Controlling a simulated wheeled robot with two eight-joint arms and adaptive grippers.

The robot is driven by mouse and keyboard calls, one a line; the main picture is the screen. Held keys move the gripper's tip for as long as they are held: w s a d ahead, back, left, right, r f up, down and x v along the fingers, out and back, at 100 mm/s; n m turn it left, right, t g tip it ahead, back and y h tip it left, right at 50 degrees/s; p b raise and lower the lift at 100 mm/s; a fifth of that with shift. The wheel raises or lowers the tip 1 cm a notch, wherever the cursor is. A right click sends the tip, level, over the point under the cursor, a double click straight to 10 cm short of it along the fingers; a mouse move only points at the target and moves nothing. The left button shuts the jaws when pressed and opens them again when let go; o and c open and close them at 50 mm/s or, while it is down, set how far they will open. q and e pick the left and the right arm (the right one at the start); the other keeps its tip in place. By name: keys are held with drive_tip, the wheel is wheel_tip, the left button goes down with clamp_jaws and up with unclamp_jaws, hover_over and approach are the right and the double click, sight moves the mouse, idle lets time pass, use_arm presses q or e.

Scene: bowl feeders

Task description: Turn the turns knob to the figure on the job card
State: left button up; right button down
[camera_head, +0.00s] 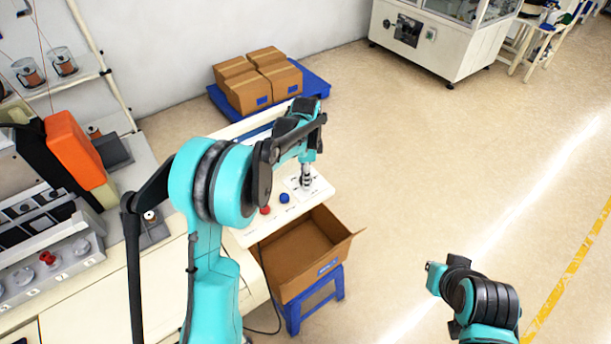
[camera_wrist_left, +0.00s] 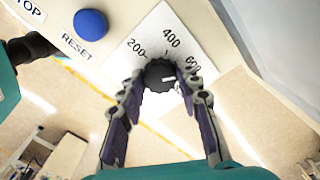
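The turns knob is a round black knob (camera_wrist_left: 158,74) with a white pointer line, on a white dial plate (camera_wrist_left: 160,32) marked 200, 400 and 600. Its pointer aims to the right in the left wrist view, past the 600; a further mark there is covered by a finger. My left gripper (camera_wrist_left: 161,80) has its fingertips on both sides of the knob and looks shut on it. In the head view the left gripper (camera_head: 306,184) points down at the panel's right end. I cannot make out a job card.
A blue RESET button (camera_wrist_left: 91,22) sits beside the dial; a red button (camera_head: 265,210) is farther left. An open cardboard box (camera_head: 291,272) on a blue stool (camera_head: 337,284) stands below the panel. Cartons (camera_head: 249,92) lie on a blue pallet behind. The floor to the right is clear.

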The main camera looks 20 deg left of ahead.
use_arm(q)
drive_tip(key=shift+n, duration=0.4)
drive_tip(key=n+b, duration=0.2)
drive_tip(key=n, duration=0.2)
drive_tip(key=shift+n, duration=0.3)
drive_tip(key=n+b, duration=0.1)
drive_tip(key=n, duration=0.5)
drive_tip(key=n+b, duration=0.1)
drive_tip(key=n, duration=0.5)
drive_tip(key=shift+n, duration=0.4)
drive_tip(key=n+b, duration=0.1)
drive_tip(key=n, duration=0.4)
drive_tip(key=shift+n, duration=0.4)
drive_tip(key=o, duration=1.2)
drive_tip(key=shift+c, duration=0.2)
